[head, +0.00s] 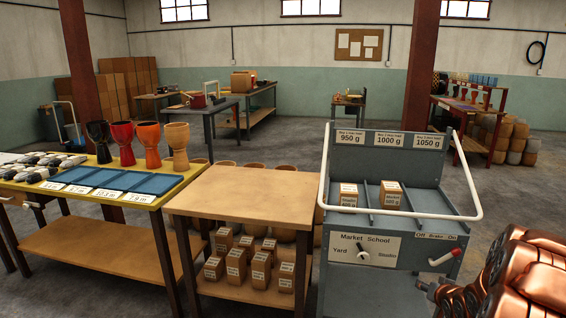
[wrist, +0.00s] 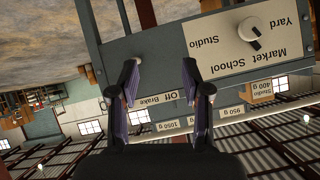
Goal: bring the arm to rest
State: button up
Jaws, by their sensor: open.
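My gripper (wrist: 163,88) is open in the wrist view, with two dark fingers apart and nothing between them. That view is upside down. The grey cart's front panel (wrist: 190,45) with a dial knob (wrist: 250,31) fills its upper part, beyond the fingers. The gap to the panel is hard to judge.
Two labelled boxes (head: 348,194) (head: 391,194) stand on the cart behind a white rail (head: 400,213). A wooden table (head: 245,190) with several boxes on its lower shelf stands to the left. Several goblet drums (head: 148,143) stand on a yellow-edged table. Open floor lies behind.

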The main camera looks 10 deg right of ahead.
jog(key=s+a+r+n+g+y, duration=0.1)
jog(key=s+a+r+n+g, duration=0.15)
jog(key=s+a, duration=0.6)
jog(key=s+a+r+n+g+y, duration=0.1)
jog(key=s+a+r+g, duration=0.35)
jog(key=a, duration=0.75)
jog(key=s+a+r+n+g, duration=0.1)
jog(key=s+a+r+g, duration=0.2)
jog(key=s+a, duration=0.65)
jog(key=s+a+r+n+g+y, duration=0.2)
jog(key=s+a+r+n+g, duration=0.15)
jog(key=s+a, duration=0.9)
notch_tip(320, 180, up, 19)
jog(key=s+d+m+p, duration=0.1)
jog(key=d+p, duration=0.1)
jog(key=p, duration=1.5)
jog(key=shift+t+p, duration=0.4)
jog(key=shift+t, duration=0.05)
